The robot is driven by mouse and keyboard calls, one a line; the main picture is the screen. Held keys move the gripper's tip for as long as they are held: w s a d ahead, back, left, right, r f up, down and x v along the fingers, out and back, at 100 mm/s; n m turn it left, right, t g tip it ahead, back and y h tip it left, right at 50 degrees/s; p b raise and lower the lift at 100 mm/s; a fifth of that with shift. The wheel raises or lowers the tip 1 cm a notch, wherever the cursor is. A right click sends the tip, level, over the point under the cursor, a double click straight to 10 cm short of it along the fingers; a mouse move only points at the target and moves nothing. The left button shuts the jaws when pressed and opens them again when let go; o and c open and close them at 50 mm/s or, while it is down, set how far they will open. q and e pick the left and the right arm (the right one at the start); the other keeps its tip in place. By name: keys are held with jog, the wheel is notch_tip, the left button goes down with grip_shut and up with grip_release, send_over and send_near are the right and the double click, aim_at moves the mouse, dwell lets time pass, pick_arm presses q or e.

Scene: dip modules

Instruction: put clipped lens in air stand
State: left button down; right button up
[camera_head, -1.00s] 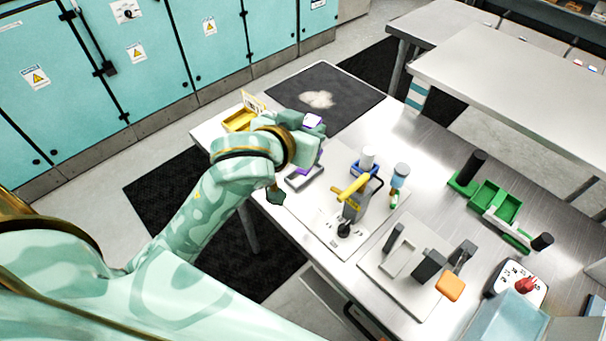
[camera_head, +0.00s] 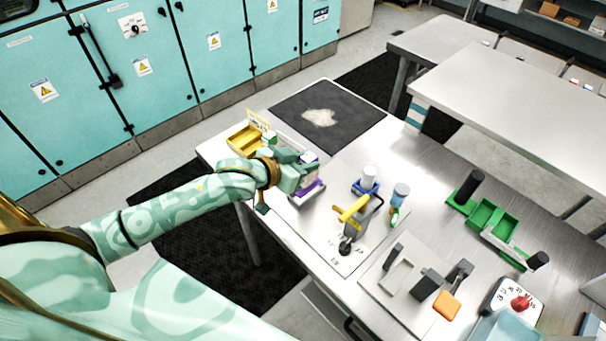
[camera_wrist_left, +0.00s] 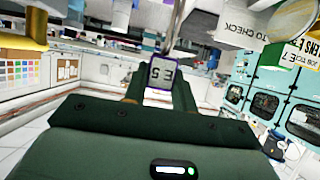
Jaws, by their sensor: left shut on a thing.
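My left gripper (camera_head: 303,168) is at the far left part of the table, its arm reaching in from the left. In the left wrist view its fingers (camera_wrist_left: 160,85) are shut on a small tagged clip (camera_wrist_left: 161,74), whose pale face bears dark characters like "E5". A thin metal piece rises behind the tag. I cannot make out a lens in the clip. In the head view a white and purple piece (camera_head: 309,157) shows at the fingers. A purple-edged tray (camera_head: 310,193) lies just below the gripper. I cannot tell which thing is the air stand.
A yellow tray (camera_head: 240,139) with an upright card stands behind the gripper. To its right are a yellow-handled device (camera_head: 352,210), a white cylinder on a blue base (camera_head: 369,176) and a blue-topped bottle (camera_head: 400,192). A dark mat (camera_head: 350,115) covers the far corner. Green trays (camera_head: 490,206) are farther right.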

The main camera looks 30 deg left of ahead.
pick_arm(q)
jog(key=shift+w+a+f, duration=0.25)
jog(key=shift+w+f, duration=0.1)
jog(key=shift+f, duration=0.2)
jog(key=shift+w+a+f, duration=0.25)
jog(key=shift+w+f, duration=0.1)
jog(key=shift+f, duration=0.15)
jog(key=shift+f+b, duration=0.55)
jog(key=shift+f, duration=1)
jog(key=shift+f, duration=0.15)
jog(key=c, duration=1.1)
grip_release()
jog(key=shift+c, duration=0.2)
jog(key=p+v, duration=0.2)
jog(key=v, duration=1)
jog(key=shift+r, duration=0.2)
jog(key=shift+a, duration=0.1)
